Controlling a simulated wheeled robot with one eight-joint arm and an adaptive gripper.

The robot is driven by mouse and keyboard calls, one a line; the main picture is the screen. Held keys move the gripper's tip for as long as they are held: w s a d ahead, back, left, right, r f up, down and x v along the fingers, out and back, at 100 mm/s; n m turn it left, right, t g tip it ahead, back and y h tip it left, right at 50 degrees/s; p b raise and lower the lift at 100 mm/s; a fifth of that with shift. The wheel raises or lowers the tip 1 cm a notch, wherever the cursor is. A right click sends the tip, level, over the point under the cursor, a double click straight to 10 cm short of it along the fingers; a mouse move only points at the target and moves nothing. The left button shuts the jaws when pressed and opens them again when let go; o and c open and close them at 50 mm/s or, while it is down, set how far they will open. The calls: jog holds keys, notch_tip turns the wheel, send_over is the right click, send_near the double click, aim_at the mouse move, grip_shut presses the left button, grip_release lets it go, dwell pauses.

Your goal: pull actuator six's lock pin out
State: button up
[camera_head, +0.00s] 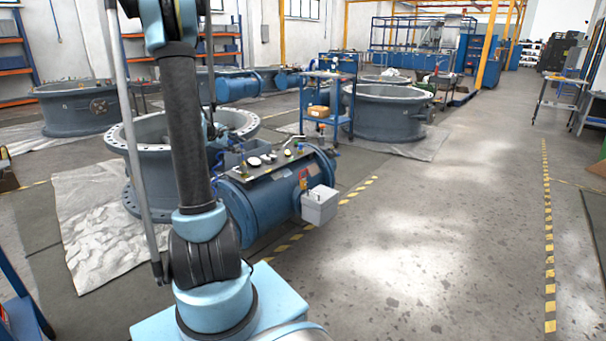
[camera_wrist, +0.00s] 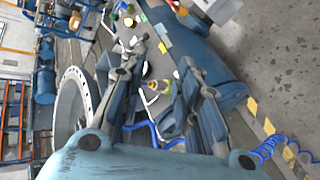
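A blue cylindrical actuator (camera_head: 262,208) lies beside a large grey flanged valve ring (camera_head: 150,170) in the head view. In the wrist view the blue actuator body (camera_wrist: 222,78) runs along the right. My gripper (camera_wrist: 163,58) is open, its two fingers spread above the panel side. A small yellow fitting (camera_wrist: 157,86) shows between the fingers; I cannot tell any contact. I cannot make out the lock pin or an actuator number. My arm hides part of the valve.
A blue trolley (camera_head: 330,105) and another grey valve ring (camera_head: 388,112) stand behind the actuator. Blue hoses (camera_wrist: 152,130) run below and between the fingers in the wrist view. The concrete floor to the right (camera_head: 450,230) is clear.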

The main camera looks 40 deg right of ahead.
jog(key=w+d+f+n+h, duration=0.3)
jog(key=d+f, duration=0.6)
jog(key=d, duration=0.2)
jog(key=w+d+f+n+h, duration=0.2)
jog(key=w+d+f+n, duration=0.15)
jog(key=d+f, duration=0.65)
jog(key=s+d+f+n+h, duration=0.2)
jog(key=d+f, duration=0.3)
jog(key=f, duration=0.3)
jog(key=shift+s+f+n, duration=0.15)
jog(key=shift+f+n, duration=0.15)
jog(key=shift+n, duration=0.55)
